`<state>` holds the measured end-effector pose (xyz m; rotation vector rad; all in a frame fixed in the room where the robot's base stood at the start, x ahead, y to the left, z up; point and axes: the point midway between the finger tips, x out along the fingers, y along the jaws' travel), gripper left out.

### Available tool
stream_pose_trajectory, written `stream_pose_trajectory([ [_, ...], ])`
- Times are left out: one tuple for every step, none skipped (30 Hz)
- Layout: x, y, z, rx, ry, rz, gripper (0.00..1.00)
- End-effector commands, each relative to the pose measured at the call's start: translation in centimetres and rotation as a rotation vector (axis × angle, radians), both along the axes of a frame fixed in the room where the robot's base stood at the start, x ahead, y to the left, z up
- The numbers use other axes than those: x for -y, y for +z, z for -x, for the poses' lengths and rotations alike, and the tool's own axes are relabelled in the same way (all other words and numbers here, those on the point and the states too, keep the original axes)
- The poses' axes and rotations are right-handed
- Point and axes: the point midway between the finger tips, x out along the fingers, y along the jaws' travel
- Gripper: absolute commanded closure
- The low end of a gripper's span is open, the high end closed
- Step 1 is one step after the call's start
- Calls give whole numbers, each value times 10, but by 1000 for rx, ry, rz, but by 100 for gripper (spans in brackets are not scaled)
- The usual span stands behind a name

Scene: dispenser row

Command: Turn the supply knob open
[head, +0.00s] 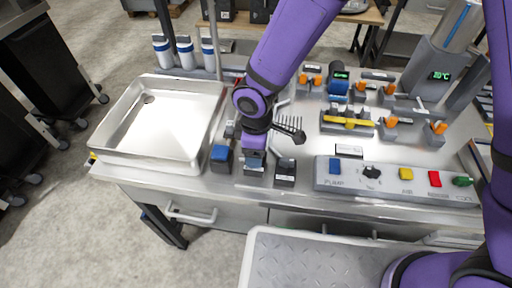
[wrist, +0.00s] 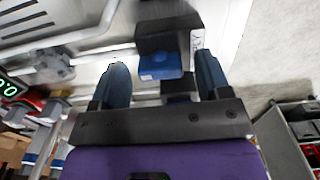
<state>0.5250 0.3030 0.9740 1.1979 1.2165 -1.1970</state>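No label reading "supply" can be made out, so I cannot tell for sure which control is the supply knob. A black round knob (head: 372,172) sits on the grey front panel (head: 325,180). A small dark block with a blue top (head: 220,153) stands near the basin; the blue part shows in the wrist view (wrist: 160,66) too. My gripper (head: 255,153) is low over the front blocks, right of the blue-topped one; its fingers are hard to make out there. In the wrist view my gripper (wrist: 162,82) is open, its dark blue fingers apart with nothing held between them.
A steel basin (head: 155,118) is at the left. Two dark blocks (head: 285,174) are near my gripper. The panel has blue, yellow and red buttons and a green knob (head: 462,181). Orange-handled valves and a yellow bar (head: 346,122) stand behind. A grey cart (head: 315,262) is in front.

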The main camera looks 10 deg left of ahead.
Motion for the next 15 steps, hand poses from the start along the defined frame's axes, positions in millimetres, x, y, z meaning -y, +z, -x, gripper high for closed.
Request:
stream_pose_trajectory([
  [0, 0, 0, 0, 0, 0, 30],
  [0, 0, 0, 0, 0, 0, 30],
  [0, 1, 0, 0, -1, 0, 30],
  [0, 2, 0, 0, -1, 0, 30],
  [0, 4, 0, 1, -1, 0, 30],
  [0, 7, -1, 1, -2, -1, 30],
  [0, 10, -1, 1, -2, -1, 30],
  [0, 13, -1, 1, -3, -2, 30],
  [0, 19, -1, 2, -2, -3, 30],
  [0, 24, -1, 2, -2, -2, 30],
  [0, 30, -1, 3, -2, -3, 30],
  [0, 37, -1, 3, -3, -3, 30],
  [0, 44, -1, 3, -3, -3, 30],
  [0, 49, -1, 3, -2, -3, 30],
  [0, 57, -1, 3, -2, -3, 30],
])
